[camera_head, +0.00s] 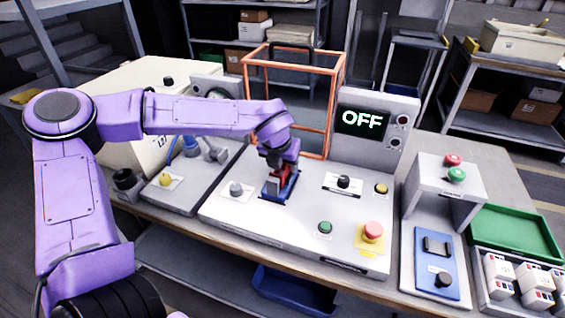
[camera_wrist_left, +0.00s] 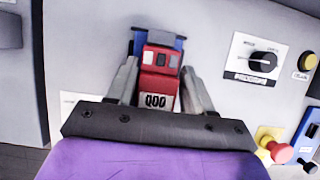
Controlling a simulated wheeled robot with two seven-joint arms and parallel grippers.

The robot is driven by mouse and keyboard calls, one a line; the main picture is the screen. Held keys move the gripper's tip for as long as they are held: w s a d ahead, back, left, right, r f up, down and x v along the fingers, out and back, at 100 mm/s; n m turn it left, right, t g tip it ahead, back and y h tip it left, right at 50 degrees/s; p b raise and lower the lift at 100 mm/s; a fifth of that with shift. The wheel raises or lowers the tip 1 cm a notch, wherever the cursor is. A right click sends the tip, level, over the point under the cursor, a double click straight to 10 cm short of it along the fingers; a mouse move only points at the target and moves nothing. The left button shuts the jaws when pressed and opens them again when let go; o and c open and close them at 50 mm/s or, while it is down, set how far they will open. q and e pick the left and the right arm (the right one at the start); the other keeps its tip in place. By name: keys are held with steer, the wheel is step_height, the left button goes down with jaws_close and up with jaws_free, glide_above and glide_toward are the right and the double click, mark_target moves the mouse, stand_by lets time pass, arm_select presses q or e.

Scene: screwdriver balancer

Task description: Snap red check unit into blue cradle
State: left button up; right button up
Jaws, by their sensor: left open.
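The red check unit (camera_wrist_left: 160,58) with a small "000" display is at the blue cradle (camera_head: 290,189) on the light grey console. In the left wrist view, blue cradle parts (camera_wrist_left: 158,38) show behind and beside the unit's far end. I cannot tell whether the unit is fully seated. My left gripper (camera_head: 279,174) is over the cradle, reaching down to it. In the left wrist view its two fingers (camera_wrist_left: 159,78) are open, one on each side of the unit, with small gaps. The gripper hides part of the unit in the head view. My right gripper is not in view.
The console carries a display (camera_head: 362,122) reading "OFF", a black knob (camera_head: 343,182), a green button (camera_head: 325,228) and a red mushroom button (camera_head: 373,231). An orange frame (camera_head: 332,105) stands behind the cradle. A green tray (camera_head: 515,232) and several white-and-red units (camera_head: 538,277) are at the right.

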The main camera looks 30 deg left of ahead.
arm_select(q)
steer(key=shift+s+f+g, duration=0.15)
steer(key=shift+s+f, duration=0.2)
steer(key=shift+f, duration=0.25)
steer(key=shift+s+f+g, duration=0.15)
steer(key=shift+s+f, duration=0.15)
steer(key=shift+f, duration=0.3)
steer(key=shift+d+r, duration=0.1)
steer(key=shift+r, duration=0.25)
steer(key=v, duration=0.7)
steer(key=w+v, duration=0.1)
steer(key=v, duration=0.3)
steer(key=shift+r, duration=0.4)
steer(key=shift+r, duration=0.1)
